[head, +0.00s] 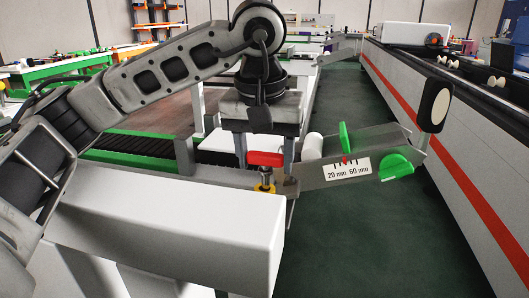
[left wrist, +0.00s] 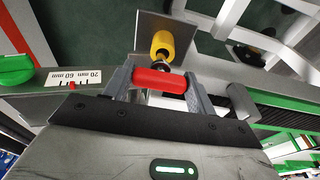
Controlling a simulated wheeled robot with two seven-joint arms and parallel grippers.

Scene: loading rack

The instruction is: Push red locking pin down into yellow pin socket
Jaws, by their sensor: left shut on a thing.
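The red locking pin (head: 265,158) has a red crossbar handle with a metal shaft below it. My left gripper (head: 264,165) points down and is shut on the red handle, one finger at each end. The yellow pin socket (head: 264,188) is directly below the handle, with a bright stretch of shaft showing between them. I cannot tell how deep the shaft sits. In the left wrist view the red handle (left wrist: 160,81) lies between the fingers and the yellow socket (left wrist: 163,46) is just beyond it. My right gripper is not in view.
A grey plate with a "20 mm 60 mm" scale (head: 348,168) and green knobs (head: 396,166) is right of the socket. A white box-shaped beam (head: 170,235) is in front. A long machine with a red stripe (head: 440,140) runs along the right; green floor lies between.

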